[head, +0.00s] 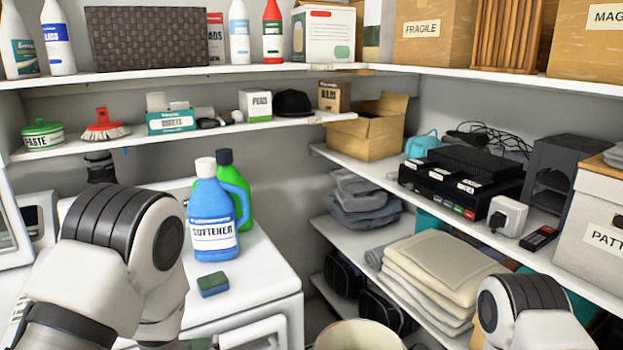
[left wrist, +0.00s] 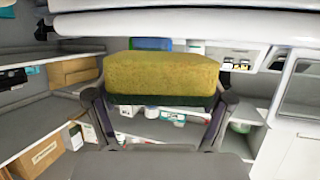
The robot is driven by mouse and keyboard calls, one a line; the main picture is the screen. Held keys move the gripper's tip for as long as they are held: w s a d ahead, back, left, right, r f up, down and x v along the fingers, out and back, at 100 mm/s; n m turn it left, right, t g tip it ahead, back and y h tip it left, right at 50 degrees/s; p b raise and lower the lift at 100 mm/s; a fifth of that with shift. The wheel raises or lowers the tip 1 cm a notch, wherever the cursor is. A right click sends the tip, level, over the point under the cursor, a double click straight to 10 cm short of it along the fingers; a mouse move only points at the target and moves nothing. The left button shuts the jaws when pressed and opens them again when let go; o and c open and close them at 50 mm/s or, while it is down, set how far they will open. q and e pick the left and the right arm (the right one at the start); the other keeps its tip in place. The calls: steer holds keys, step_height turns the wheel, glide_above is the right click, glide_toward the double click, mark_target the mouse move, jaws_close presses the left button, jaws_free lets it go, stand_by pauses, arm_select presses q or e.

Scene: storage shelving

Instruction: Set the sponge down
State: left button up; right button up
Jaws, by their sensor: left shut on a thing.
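The sponge (left wrist: 163,75), a yellow block with a dark green layer, is held between the fingers of my left gripper (left wrist: 160,110) in the left wrist view. That gripper is shut on it. In the head view my left arm comes in at the lower left, and its fingers and held sponge cannot be made out at the bottom edge. A small dark green and blue block (head: 213,284), like a sponge, lies on the white appliance top (head: 262,270). My right arm shows at the lower right, its gripper out of view.
A blue softener bottle (head: 212,215) and a green bottle (head: 228,158) stand behind the block. Shelves with boxes, folded cloths (head: 440,262) and electronics (head: 462,175) line the walls.

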arm_select(q)
steer(key=s+d+f+m+h, duration=0.2)
steer(key=s+d+f+h, duration=0.1)
steer(key=s+d+f, duration=0.2)
steer(key=shift+s+d+f+m+t, duration=0.35)
steer(key=shift+s+d, duration=0.25)
steer(key=shift+s, duration=0.4)
